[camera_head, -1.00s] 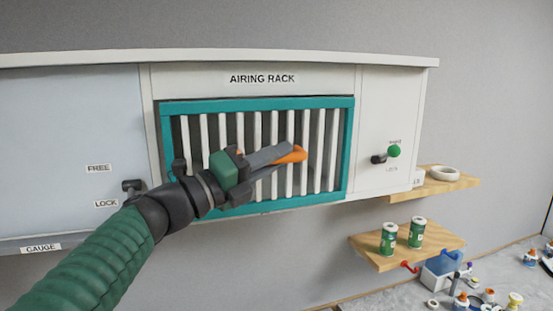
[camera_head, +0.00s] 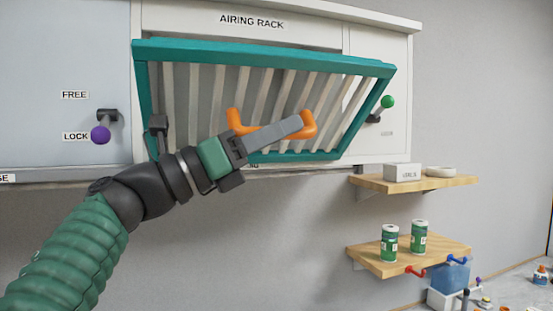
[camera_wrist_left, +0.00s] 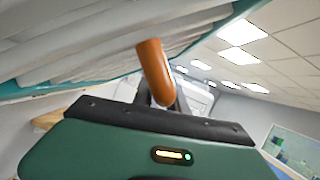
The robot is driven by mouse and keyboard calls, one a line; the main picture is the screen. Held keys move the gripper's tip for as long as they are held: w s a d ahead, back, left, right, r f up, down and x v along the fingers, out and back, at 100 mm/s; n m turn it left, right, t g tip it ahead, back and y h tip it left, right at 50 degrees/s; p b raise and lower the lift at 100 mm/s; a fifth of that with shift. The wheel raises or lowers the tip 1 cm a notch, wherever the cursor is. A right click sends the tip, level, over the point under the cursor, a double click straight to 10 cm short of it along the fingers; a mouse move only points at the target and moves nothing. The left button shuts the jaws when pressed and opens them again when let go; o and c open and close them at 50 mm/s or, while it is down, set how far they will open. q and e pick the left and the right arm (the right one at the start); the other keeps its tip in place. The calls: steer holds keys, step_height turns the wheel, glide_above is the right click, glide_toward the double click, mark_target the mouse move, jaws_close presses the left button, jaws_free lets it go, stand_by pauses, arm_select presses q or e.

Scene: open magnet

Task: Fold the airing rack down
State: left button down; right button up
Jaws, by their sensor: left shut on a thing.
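The airing rack (camera_head: 265,59) is a teal frame with white slats, set in a white wall cabinet under the label AIRING RACK. Its top edge leans out from the cabinet, so it stands tilted partway open. An orange handle (camera_head: 236,121) sits on its front; it also shows in the left wrist view (camera_wrist_left: 154,72). My left gripper (camera_head: 300,127) is shut on the orange handle, in front of the slats. The lower part of the rack is partly hidden behind my left arm. My right gripper is not in view.
A latch with a purple knob (camera_head: 100,135) is at the left by the LOCK label. A latch with a green knob (camera_head: 387,102) is at the right. Shelves (camera_head: 445,182) with a box and green cans (camera_head: 419,236) stand lower right.

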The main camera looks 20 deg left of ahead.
arm_select(q)
step_height(320, 180, down, 10)
steer(key=m+g+h+b, duration=0.2)
steer(key=m+g+b, duration=0.2)
steer(key=m+b, duration=0.6)
steer(key=shift+g+h, duration=0.3)
steer(key=shift+h, duration=0.1)
steer(key=shift+s, duration=0.1)
steer(key=c, duration=1.3)
jaws_free()
